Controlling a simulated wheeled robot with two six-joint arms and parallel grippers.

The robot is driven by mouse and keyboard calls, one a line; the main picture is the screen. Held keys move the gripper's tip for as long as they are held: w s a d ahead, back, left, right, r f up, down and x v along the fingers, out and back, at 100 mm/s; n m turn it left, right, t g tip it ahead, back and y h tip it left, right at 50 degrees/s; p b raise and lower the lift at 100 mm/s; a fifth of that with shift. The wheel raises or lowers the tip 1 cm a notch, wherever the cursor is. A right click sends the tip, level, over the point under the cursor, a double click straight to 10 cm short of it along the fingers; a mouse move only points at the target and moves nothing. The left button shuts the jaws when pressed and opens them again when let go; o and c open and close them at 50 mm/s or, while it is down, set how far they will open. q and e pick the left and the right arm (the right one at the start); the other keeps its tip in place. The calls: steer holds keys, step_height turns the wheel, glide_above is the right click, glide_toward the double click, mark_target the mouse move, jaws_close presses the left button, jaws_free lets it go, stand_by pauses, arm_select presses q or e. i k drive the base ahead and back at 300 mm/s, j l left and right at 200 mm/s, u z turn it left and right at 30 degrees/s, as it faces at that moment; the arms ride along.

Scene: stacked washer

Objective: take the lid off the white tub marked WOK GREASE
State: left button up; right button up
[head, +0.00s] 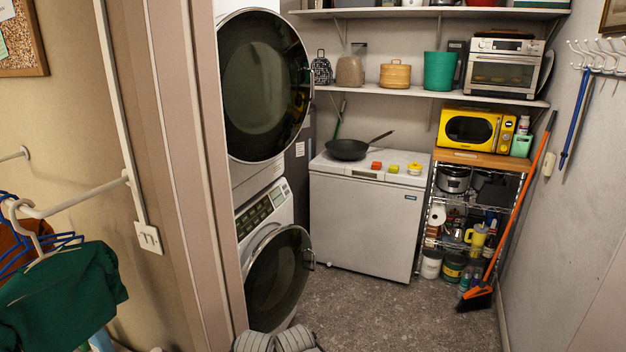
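A white tub (431,264) stands on the lowest level of the wire rack, at its left end. It is small in the head view and I cannot read its label, so I cannot tell whether it is the one marked WOK GREASE. Its top lies in the shadow under the shelf above, and I cannot make out the lid clearly. A darker tub with a yellowish band (453,268) stands just right of it.
The wire rack (467,213) stands between a white chest freezer (362,225) and the right wall. A broom (514,213) leans across the rack's right side. The speckled floor before the rack is clear.

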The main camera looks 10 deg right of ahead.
mark_target(416, 172)
steer(key=i+l+z, duration=0.45)
steer(key=i, duration=0.3)
steer(key=i+z, duration=0.4)
steer(key=i, duration=2.25)
steer(key=i+u, duration=0.2)
steer(key=i, duration=0.25)
steer(key=i+l+u, duration=0.15)
steer(key=i, duration=0.25)
